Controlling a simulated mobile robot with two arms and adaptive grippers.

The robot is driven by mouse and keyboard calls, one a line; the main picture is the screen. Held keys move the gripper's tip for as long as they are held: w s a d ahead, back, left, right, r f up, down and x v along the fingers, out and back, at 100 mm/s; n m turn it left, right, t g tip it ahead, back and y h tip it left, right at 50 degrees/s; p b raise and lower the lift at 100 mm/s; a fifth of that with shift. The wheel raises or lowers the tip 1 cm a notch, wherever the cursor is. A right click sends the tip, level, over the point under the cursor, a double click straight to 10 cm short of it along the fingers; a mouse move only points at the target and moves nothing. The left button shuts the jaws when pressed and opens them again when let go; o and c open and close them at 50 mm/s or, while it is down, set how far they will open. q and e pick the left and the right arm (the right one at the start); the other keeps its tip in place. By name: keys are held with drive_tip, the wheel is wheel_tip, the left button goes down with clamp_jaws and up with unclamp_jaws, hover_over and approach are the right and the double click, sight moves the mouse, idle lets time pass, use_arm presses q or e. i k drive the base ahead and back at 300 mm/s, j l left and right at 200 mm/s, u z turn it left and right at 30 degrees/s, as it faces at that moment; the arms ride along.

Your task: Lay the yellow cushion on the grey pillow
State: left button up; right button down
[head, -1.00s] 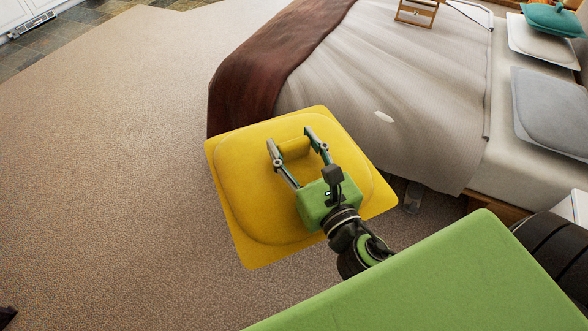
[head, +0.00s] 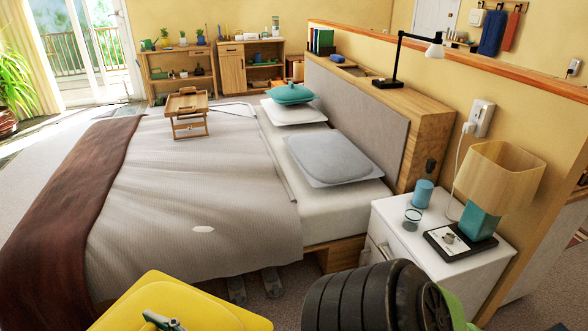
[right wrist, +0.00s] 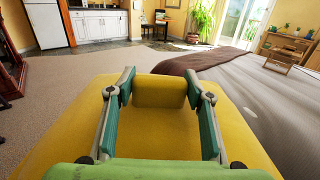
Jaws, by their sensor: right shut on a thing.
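The grey pillow (head: 330,157) lies flat at the head end of the bed, nearest the nightstand. The yellow cushion (head: 205,300) is at the bottom of the head view, in front of the bed's near side and cut off by the frame edge. In the right wrist view the cushion (right wrist: 245,140) spreads beneath my right gripper (right wrist: 160,90), whose two fingers are shut on the raised yellow block on its top. In the head view only a finger part of that gripper shows. My left gripper is not in view.
A wooden tray stand (head: 187,112) is on the bed. The nightstand (head: 455,260) holds a lamp (head: 490,190), a blue cup and a glass.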

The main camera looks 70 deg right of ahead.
sight(336, 151)
drive_tip(key=z, duration=2.4)
